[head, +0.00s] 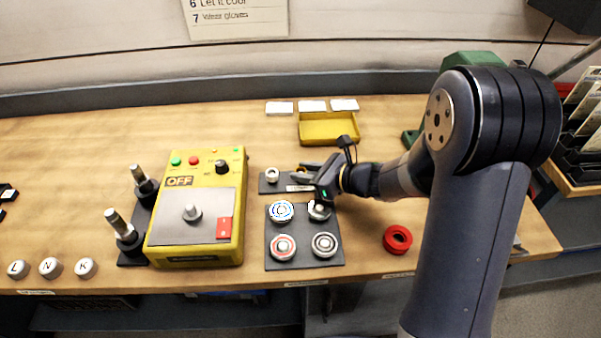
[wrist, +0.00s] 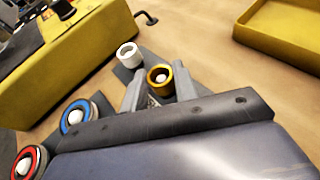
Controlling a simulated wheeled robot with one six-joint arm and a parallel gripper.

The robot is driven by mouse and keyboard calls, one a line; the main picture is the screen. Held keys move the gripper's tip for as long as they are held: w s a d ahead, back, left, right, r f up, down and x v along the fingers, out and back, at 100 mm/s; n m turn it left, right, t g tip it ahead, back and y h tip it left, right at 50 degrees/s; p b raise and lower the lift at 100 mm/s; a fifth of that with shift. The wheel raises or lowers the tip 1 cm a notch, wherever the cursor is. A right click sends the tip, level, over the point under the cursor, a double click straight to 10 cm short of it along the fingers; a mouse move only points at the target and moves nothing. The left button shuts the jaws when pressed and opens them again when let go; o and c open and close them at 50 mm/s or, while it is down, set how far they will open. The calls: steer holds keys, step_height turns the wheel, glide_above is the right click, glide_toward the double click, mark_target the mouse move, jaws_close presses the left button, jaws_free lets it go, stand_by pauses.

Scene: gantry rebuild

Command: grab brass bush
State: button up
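The brass bush (wrist: 160,75) is a gold ring around a pale peg, on a dark strip (wrist: 128,74). In the wrist view it lies between the tips of my gripper (wrist: 159,82). The fingers are apart, with a gap on the left of the bush; I cannot tell if the right finger touches it. In the head view my gripper (head: 299,176) reaches in from the right over the strip, and only a bit of the brass bush (head: 302,168) shows behind it. A pale silver bush (wrist: 127,54) stands on the strip to the left, outside the fingers.
A dark plate (head: 303,261) with several round bearings lies just in front of my gripper. A yellow control box (head: 195,254) stands to the left. A yellow tray (head: 328,130) lies behind. A red ring (head: 397,239) lies to the right, with bare bench around it.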

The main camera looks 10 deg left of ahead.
steer(key=c, duration=0.5)
